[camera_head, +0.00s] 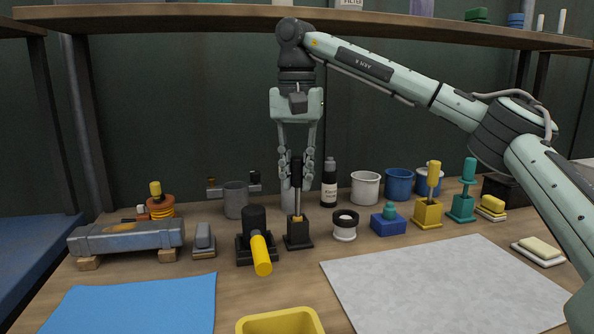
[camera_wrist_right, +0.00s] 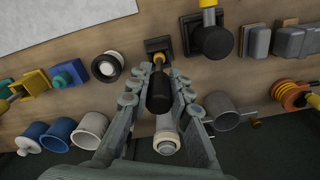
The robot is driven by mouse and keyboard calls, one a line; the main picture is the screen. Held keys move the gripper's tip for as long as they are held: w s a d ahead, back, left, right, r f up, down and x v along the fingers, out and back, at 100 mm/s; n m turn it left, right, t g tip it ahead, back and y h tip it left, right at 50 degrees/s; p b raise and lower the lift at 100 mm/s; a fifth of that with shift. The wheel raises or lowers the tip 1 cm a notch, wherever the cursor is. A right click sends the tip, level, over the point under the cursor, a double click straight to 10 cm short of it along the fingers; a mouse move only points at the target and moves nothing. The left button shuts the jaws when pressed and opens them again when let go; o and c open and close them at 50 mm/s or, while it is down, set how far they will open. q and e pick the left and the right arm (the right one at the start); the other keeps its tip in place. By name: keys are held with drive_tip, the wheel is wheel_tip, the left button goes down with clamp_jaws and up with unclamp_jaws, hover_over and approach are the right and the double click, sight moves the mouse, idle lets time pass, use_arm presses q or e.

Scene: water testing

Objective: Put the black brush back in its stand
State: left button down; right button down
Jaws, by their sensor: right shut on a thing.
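The black brush (camera_head: 297,172) stands upright, with a dark handle and a thin pale shaft below it. My right gripper (camera_head: 298,181) points down from above and is shut on the brush handle. The black stand (camera_head: 298,234) is directly below, a square-footed block on the table. The brush's lower end, with a small yellow-orange part, meets the stand's top; how deep it sits inside I cannot tell. The right wrist view shows the brush (camera_wrist_right: 158,92) between the fingers, lined up with the stand (camera_wrist_right: 158,45). My left gripper is not in view.
A dark block with a yellow-handled tool (camera_head: 261,254) stands close left of the stand. A black-and-white round jar (camera_head: 345,224) is close right. Behind are a bottle (camera_head: 329,184) and several cups. Yellow (camera_head: 428,213) and teal (camera_head: 463,208) brush stands are farther right. A shelf (camera_head: 200,17) runs overhead.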

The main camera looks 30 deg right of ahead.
drive_tip(key=shift+f+b, duration=0.5)
drive_tip(key=shift+f, duration=0.85)
drive_tip(key=c, duration=1.3)
unclamp_jaws()
drive_tip(key=shift+r, duration=0.1)
wheel_tip(320, 180, up, 12)
drive_tip(key=shift+f, duration=0.1)
